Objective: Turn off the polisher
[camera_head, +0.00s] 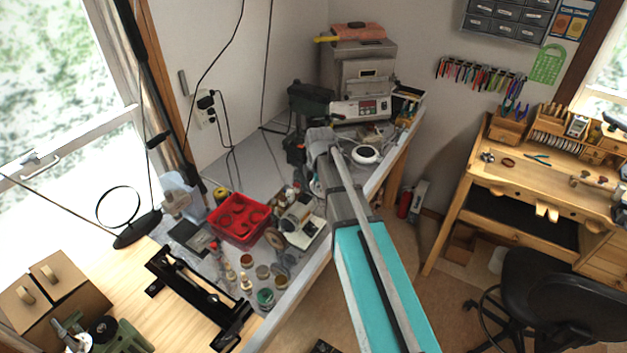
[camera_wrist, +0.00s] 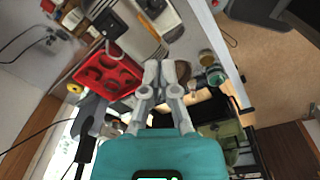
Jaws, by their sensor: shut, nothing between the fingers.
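The polisher (camera_head: 297,217) stands on the grey bench, right of the red tray, with a pale motor body, a light base and a brown round wheel at its left end. It is partly in view at the top of the wrist view (camera_wrist: 168,22). The fingertips seem apart from the polisher. In the head view I cannot make out the fingertips.
The red tray (camera_head: 240,219) stands left of the polisher. Small jars (camera_head: 264,297) stand near the bench's front edge. A machine with a panel (camera_head: 362,108) stands at the bench's far end. A wooden workbench (camera_head: 550,180) and black chair (camera_head: 560,300) are to the right.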

